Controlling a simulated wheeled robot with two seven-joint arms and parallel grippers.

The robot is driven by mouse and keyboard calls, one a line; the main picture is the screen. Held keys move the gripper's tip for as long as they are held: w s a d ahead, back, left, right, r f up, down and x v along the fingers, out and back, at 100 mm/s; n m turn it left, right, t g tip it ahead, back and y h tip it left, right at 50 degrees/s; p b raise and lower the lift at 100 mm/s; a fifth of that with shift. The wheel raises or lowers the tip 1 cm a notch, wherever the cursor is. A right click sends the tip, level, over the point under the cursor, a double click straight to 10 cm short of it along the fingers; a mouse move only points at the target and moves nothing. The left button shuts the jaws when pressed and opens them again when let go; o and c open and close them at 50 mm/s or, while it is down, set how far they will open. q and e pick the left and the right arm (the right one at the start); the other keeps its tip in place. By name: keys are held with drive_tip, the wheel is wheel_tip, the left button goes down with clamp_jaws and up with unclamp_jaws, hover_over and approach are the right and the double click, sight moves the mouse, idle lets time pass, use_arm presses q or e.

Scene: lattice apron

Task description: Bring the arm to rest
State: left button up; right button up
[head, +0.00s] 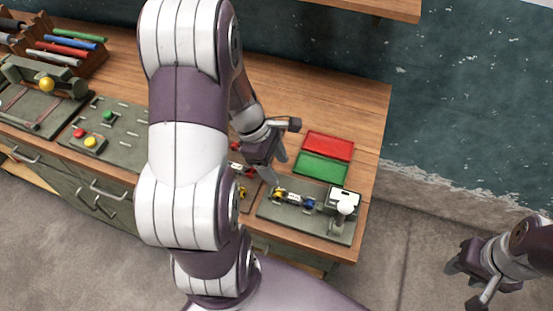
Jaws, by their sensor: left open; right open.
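My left arm spans the left middle of the head view from top to bottom. My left gripper (283,150) is open over the right part of the wooden workbench (330,92), left of a red tray (329,146) and a green tray (320,167). Nothing shows between its fingers. My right gripper (464,286) is open and empty at the lower right, over the floor and clear of the bench. My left arm hides part of the bench's middle.
A grey fixture (290,217) with small blue and yellow parts and a white-topped press (343,203) stands at the bench's front right. A button panel (118,130) and a rack of coloured tools (75,48) are at left. Floor (410,260) right of the bench is clear.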

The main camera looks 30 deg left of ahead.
use_arm(q)
drive_tip(key=s+d+r+m+y, duration=0.1)
drive_tip(key=d+m+y, duration=0.1)
drive_tip(key=m, duration=0.8)
drive_tip(key=s+d+r+m+y, duration=0.2)
drive_tip(key=d+m, duration=0.3)
drive_tip(key=m, duration=0.6)
drive_tip(key=shift+d+r+b, duration=0.25)
drive_tip(key=shift+b, duration=0.15)
